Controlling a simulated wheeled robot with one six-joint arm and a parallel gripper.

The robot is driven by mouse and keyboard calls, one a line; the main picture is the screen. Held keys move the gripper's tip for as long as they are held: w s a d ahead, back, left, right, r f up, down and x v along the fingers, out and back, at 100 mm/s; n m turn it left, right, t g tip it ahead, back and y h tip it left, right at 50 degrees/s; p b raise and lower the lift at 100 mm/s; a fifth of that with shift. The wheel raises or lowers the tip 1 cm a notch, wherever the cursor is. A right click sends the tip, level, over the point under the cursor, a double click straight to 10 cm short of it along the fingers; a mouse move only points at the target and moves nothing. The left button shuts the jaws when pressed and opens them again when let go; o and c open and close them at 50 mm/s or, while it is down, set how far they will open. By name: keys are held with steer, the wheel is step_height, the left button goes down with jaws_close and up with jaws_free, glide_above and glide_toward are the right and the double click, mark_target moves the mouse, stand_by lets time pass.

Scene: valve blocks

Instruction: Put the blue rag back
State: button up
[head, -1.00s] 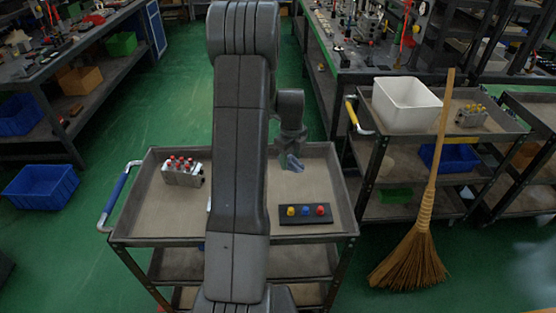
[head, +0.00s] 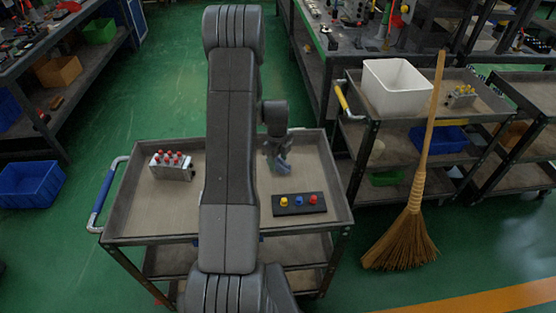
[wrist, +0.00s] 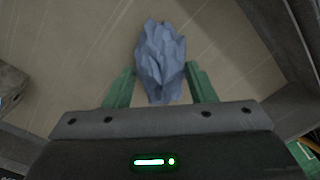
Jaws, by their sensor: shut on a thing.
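The blue rag (wrist: 160,62) is a crumpled grey-blue bundle between the two green fingers of my gripper (wrist: 160,88) in the wrist view. My gripper is shut on it. In the head view the rag (head: 282,164) hangs from my gripper (head: 276,150), over the right half of the near cart's top tray (head: 222,228). I cannot tell whether the rag touches the tray floor.
A valve block with red caps (head: 172,165) stands on the tray's left. A second cart with a white bin (head: 400,87) and a leaning broom (head: 408,215) stand to the right.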

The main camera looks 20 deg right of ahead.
mark_target(278, 159)
steer(key=shift+f, duration=0.3)
steer(key=shift+f+b, duration=0.25)
steer(key=shift+b, duration=0.05)
steer(key=o, duration=0.9)
steer(key=shift+r, duration=0.1)
step_height(278, 159, up, 12)
steer(key=shift+s+a+r+b, duration=0.1)
steer(key=shift+a+r+b, duration=0.05)
steer(key=shift+b, duration=0.15)
